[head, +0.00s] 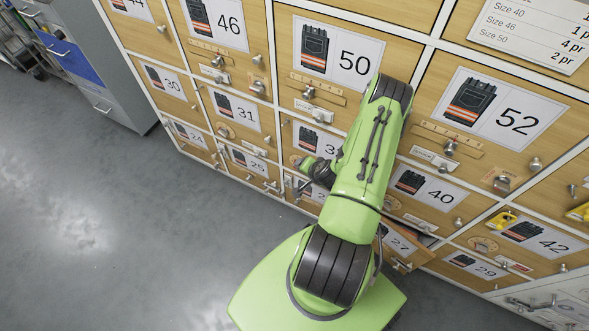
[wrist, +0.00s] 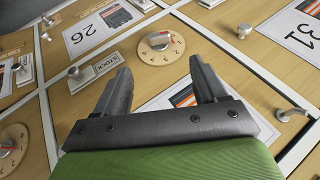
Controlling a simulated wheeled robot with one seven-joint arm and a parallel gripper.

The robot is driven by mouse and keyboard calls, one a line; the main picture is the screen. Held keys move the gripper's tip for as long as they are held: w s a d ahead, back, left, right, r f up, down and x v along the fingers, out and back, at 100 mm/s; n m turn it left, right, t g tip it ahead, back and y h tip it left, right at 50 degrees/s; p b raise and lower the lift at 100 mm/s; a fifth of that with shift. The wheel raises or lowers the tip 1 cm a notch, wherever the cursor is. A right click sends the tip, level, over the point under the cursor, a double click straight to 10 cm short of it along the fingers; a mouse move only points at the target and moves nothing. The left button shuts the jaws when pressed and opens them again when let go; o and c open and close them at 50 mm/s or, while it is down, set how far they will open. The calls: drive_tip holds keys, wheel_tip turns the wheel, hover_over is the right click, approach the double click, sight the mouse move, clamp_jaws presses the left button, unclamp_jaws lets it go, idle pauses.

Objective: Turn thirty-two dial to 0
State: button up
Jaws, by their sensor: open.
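The dial (wrist: 160,46) is a round wooden disc with a knob and a red mark, on a light wood door in the wrist view. The door borders those marked 31 and 26. My gripper (wrist: 160,72) is open and empty. Its two fingers point toward the dial, one to each side, with a gap to it. In the head view the gripper (head: 308,166) is beside my green arm, close to the doors.
A label 26 (wrist: 95,27) and a label 31 (wrist: 303,35) mark neighbouring doors. A STOCK plate (wrist: 97,70) and a metal handle (wrist: 290,110) stand near the fingers. Below 40, door 27 (head: 398,244) looks partly open. Grey floor (head: 120,210) is clear at left.

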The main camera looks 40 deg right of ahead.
drive_tip(key=b+x, duration=0.3)
drive_tip(key=x, duration=0.9)
drive_tip(key=shift+f+b, duration=0.2)
drive_tip(key=shift+b, duration=0.1)
drive_tip(key=c, duration=1.1)
drive_tip(key=shift+o, duration=0.2)
drive_tip(key=shift+r, duration=0.15)
